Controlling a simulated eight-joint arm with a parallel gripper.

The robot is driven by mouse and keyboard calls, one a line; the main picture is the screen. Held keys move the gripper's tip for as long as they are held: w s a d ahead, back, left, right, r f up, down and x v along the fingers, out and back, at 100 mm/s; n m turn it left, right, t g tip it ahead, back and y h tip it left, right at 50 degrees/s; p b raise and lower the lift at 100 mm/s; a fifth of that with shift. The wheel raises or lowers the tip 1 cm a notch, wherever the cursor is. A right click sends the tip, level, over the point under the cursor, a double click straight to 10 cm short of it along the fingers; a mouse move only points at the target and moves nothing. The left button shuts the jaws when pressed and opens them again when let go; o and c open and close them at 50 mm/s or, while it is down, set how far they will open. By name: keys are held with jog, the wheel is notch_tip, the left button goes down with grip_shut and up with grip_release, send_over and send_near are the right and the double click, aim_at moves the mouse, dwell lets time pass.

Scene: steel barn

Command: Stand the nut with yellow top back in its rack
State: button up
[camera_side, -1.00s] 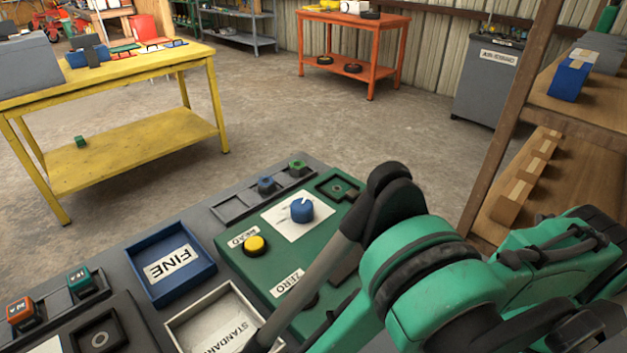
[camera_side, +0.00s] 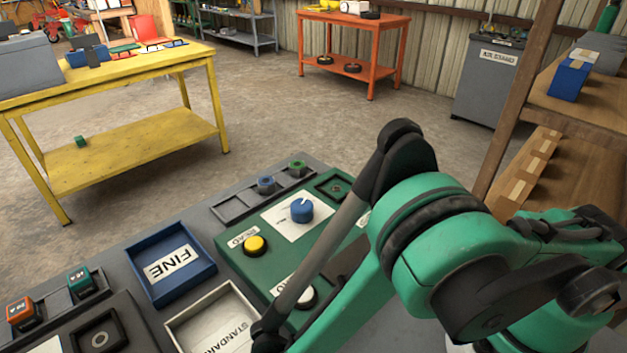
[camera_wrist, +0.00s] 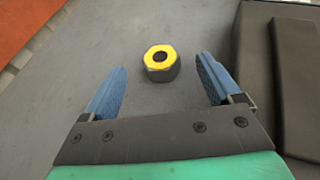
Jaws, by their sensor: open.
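In the wrist view, the nut with yellow top (camera_wrist: 161,63) lies flat on a grey surface, its yellow face up and its sides dark. My gripper (camera_wrist: 160,78) is open, with its two blue fingers apart. The nut shows between and slightly beyond the fingertips, and no contact is visible. The yellow-topped nut and my fingers are not visible in the side view.
A green panel (camera_side: 262,268) with a blue knob (camera_side: 302,210) and a yellow button (camera_side: 255,245) sits in front of the rack. A blue FINE tray (camera_side: 205,284) and a white STANDARD tray (camera_side: 176,326) stand to its left. A dark raised block (camera_wrist: 298,75) lies right of the nut.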

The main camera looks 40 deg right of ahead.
jog(key=shift+o, duration=0.4)
jog(key=v, duration=0.4)
jog(key=shift+d, duration=0.1)
jog(key=shift+d, duration=0.1)
jog(key=v, duration=0.2)
jog(key=shift+s+d+r, duration=0.1)
jog(key=shift+s+d, duration=0.05)
jog(key=shift+d, duration=0.3)
jog(key=shift+s, duration=0.15)
jog(key=x, duration=0.6)
jog(key=shift+a, duration=0.15)
jog(key=x, duration=0.5)
jog(key=shift+w+a, duration=0.25)
jog(key=shift+w, duration=0.1)
